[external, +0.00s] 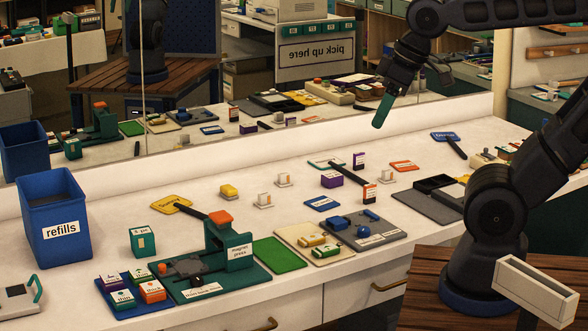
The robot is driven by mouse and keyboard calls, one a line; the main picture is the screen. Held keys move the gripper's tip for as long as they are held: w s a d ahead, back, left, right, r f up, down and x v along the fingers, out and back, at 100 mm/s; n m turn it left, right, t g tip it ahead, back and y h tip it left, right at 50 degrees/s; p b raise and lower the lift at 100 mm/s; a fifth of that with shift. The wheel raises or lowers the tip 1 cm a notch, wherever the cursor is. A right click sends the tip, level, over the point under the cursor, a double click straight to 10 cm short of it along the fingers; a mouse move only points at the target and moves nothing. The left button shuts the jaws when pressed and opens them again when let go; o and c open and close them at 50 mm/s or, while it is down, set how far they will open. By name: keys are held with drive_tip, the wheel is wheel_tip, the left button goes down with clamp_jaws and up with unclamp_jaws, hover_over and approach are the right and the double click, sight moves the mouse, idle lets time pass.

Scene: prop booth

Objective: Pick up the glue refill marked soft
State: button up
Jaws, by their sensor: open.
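Small white-topped cartons stand on a blue tray (133,312) at the front left. The front orange one (153,291) seems marked "thick" and the front green one (122,300) seems marked "thin". Behind them stand a purple one (106,285) and another green one (138,274), whose labels are too small to read. I cannot tell which is marked soft. My gripper (412,85) is open, high above the back of the bench and far from the tray. A green piece (383,110) hangs at its left side; I cannot tell whether it is a finger.
A blue bin (58,232) labelled "refills" stands behind the tray. A teal magnet press (230,245) with a dark lever is right of the tray. A mirror (250,100) backs the bench. Several small items cover the middle.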

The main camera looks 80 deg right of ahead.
drive_tip(key=shift+w, duration=0.1)
drive_tip(key=w+d+m+g+h, duration=0.1)
drive_tip(key=w+d+m, duration=0.1)
drive_tip(key=w+d, duration=0.8)
drive_tip(key=w+d+m+g, duration=0.1)
drive_tip(key=w+d+m, duration=0.1)
drive_tip(key=w+d, duration=0.8)
drive_tip(key=d+f+m+g, duration=0.1)
drive_tip(key=d+f, duration=0.3)
drive_tip(key=d, duration=0.7)
drive_tip(key=d+f+m, duration=0.1)
drive_tip(key=d+f, duration=0.3)
drive_tip(key=d, duration=0.6)
drive_tip(key=m+g+y, duration=0.1)
drive_tip(key=m+g, duration=0.1)
drive_tip(key=m, duration=0.2)
hover_over(387, 170)
wheel_tip(387, 170, down, 23)
drive_tip(key=shift+f, duration=5)
drive_tip(key=c, duration=0.8)
